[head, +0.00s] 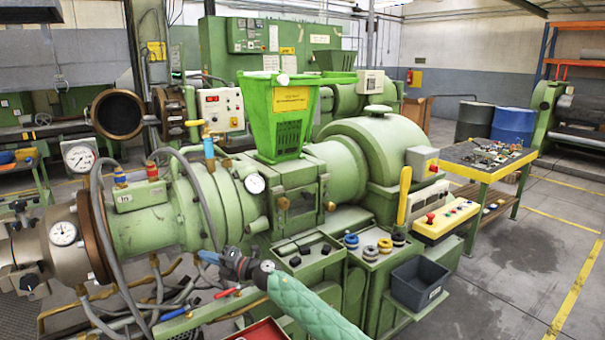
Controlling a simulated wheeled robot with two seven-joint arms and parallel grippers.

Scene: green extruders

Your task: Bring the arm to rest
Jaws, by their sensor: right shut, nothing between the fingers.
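My right arm comes in from the bottom edge in a green quilted sleeve. My right gripper (229,262) is at its end, dark grey, in front of the green extruder (160,229). Its fingers are shut with nothing between them. It appears over the low front part of the machine, left of the control boxes; I cannot tell whether it touches anything. Blue and red handles (228,292) show close to it. My left gripper is not in view.
A green hopper (290,118) stands on the extruder. A dark open bin (418,283) sits at front right of the machine. The floor (520,270) at right is clear.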

